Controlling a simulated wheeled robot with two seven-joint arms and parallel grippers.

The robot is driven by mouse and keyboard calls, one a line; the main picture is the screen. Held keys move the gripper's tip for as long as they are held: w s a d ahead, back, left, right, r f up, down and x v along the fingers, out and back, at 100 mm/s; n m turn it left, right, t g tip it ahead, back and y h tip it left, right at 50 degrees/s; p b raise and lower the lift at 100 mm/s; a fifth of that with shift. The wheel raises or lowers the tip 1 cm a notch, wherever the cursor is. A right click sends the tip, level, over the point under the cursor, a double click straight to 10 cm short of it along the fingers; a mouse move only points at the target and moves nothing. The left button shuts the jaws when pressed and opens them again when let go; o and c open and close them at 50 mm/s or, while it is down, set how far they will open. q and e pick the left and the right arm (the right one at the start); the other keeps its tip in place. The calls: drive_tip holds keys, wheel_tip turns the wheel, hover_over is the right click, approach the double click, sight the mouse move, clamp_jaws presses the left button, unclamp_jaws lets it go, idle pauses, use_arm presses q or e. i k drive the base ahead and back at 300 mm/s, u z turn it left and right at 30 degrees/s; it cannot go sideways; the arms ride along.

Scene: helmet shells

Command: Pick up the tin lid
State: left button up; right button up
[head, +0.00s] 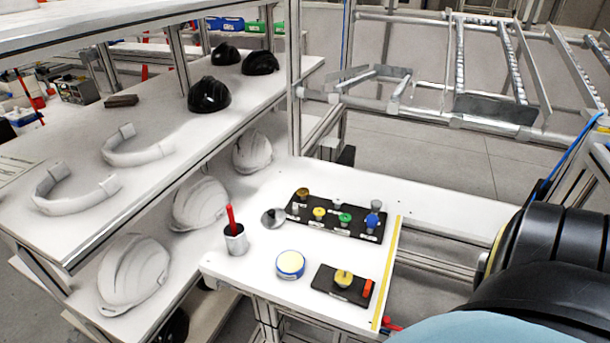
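A flat, round, shiny grey disc (273,218), which looks like the tin lid, lies on the white table (255,277) near its left side. A blue round tin (290,265) with a pale cream top stands nearer the front edge. I cannot tell whether that cream top is a cover or the tin's contents. Neither of my grippers shows in the head view. A large black part at the right edge looks like my own arm, and its gripper is out of frame.
A metal cup (236,239) with a red handle stands left of the disc. A black holder (338,216) with several coloured knobs sits just right of it. A smaller black holder (343,286) is at front right. Shelves (150,172) with helmets stand at left.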

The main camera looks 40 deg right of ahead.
sight(273, 219)
drive_tip(key=k, duration=0.95)
drive_tip(key=z, duration=1)
drive_tip(key=i, duration=1.3)
drive_tip(key=u, duration=0.25)
